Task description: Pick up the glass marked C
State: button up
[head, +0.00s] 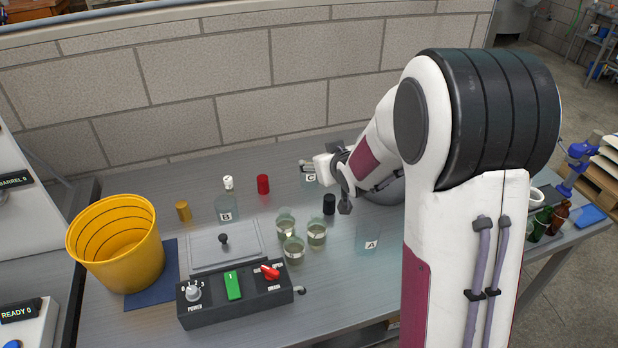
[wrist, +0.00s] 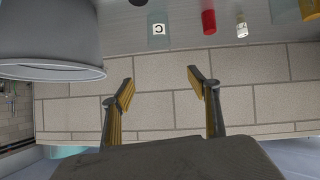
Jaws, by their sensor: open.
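The glass marked C (head: 310,183) is a faint clear glass with a white C label, standing on the steel bench towards the wall. It also shows at the top of the wrist view (wrist: 160,30), which looks inverted. My gripper (wrist: 160,82) is open, with its yellow-padded fingers well apart and nothing between them. The glass appears beyond the fingers, in line with the gap and clear of both. In the head view my gripper is beside the glass, partly covered by my arm.
A large grey rimmed vessel (wrist: 50,40) is close beside the gripper. A red cylinder (head: 263,184) stands left of the glass and a black one (head: 329,204) in front. Glass B (head: 226,210), glass A (head: 369,240) and several filled glasses (head: 293,250) stand around. The block wall (head: 300,60) is behind.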

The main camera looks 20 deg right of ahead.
jog(key=t+y, duration=0.2)
send_near(313, 175)
jog(key=w+a, duration=0.1)
jog(key=w, duration=0.4)
jog(key=shift+a+f+n, duration=0.15)
jog(key=shift+f+n, duration=0.15)
jog(key=shift+f, duration=0.15)
jog(key=shift+w, duration=0.1)
jog(key=shift+x, duration=1.2)
jog(key=shift+f, duration=0.1)
jog(key=shift+w+d+f, duration=0.15)
jog(key=shift+w+f, duration=0.4)
jog(key=shift+w+d+f, duration=0.15)
jog(key=shift+w+f, duration=0.35)
jog(key=shift+w, duration=0.05)
jog(key=shift+x, duration=1.2)
